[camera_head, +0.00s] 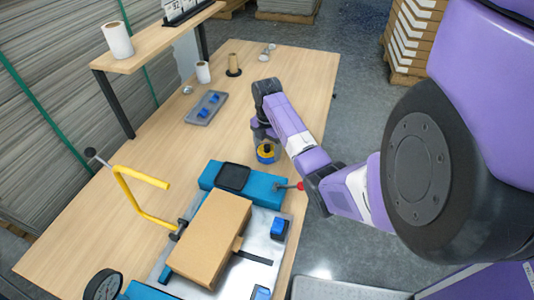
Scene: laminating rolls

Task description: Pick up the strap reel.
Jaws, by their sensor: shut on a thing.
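The strap reel (268,154) looks like a small round piece with a yellow rim and a dark and blue middle. It is on the right side of the wooden table, behind the blue machine. My gripper (264,139) points down and is shut on the reel from above. The fingertips are small and partly hidden by my wrist, so the exact grip does not show. I cannot tell whether the reel touches the table or hangs just above it.
A blue machine (267,186) with a red-knobbed lever and a cardboard box (210,238) fill the front. A yellow bent handle (138,205) stands left. A grey tray (206,108), white roll (203,72) and brown spool (233,66) are farther back. A shelf (150,45) overhangs the left.

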